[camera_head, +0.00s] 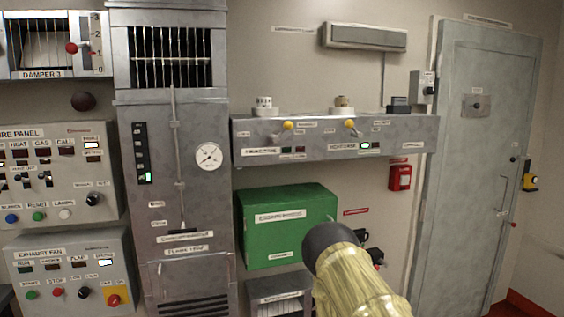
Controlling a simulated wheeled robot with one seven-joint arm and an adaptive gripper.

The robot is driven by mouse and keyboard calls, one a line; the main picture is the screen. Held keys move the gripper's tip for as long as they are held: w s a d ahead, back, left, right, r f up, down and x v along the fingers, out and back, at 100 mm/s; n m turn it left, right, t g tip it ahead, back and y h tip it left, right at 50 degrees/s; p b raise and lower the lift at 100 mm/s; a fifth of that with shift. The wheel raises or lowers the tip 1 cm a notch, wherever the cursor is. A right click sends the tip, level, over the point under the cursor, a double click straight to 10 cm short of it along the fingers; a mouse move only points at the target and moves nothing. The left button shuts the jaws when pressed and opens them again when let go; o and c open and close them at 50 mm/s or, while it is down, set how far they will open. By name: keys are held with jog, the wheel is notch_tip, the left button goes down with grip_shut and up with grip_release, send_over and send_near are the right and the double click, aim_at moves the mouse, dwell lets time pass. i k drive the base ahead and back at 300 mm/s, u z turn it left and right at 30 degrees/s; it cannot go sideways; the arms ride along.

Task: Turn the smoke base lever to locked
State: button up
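A white detector (264,104) stands on the bench top behind the left lever, and a tan-topped one (343,103) behind the right lever. The labels are too small to tell which is the smoke base. My arm rises at the lower middle, below the bench; my gripper's fingers do not show.
A green box (286,228) is under the bench, partly behind my arm. A red call box (400,177) hangs at right, beside a grey door (480,150). Control panels (60,170) fill the left. The space before the bench front looks clear.

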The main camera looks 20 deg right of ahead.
aim_at(288, 125)
jog(key=k, duration=1.1)
jog(key=u, duration=0.65)
jog(key=i, duration=0.85)
jog(key=u, duration=0.4)
jog(key=i, duration=0.85)
jog(key=z, duration=1)
jog(key=i, duration=0.65)
jog(key=z, duration=0.65)
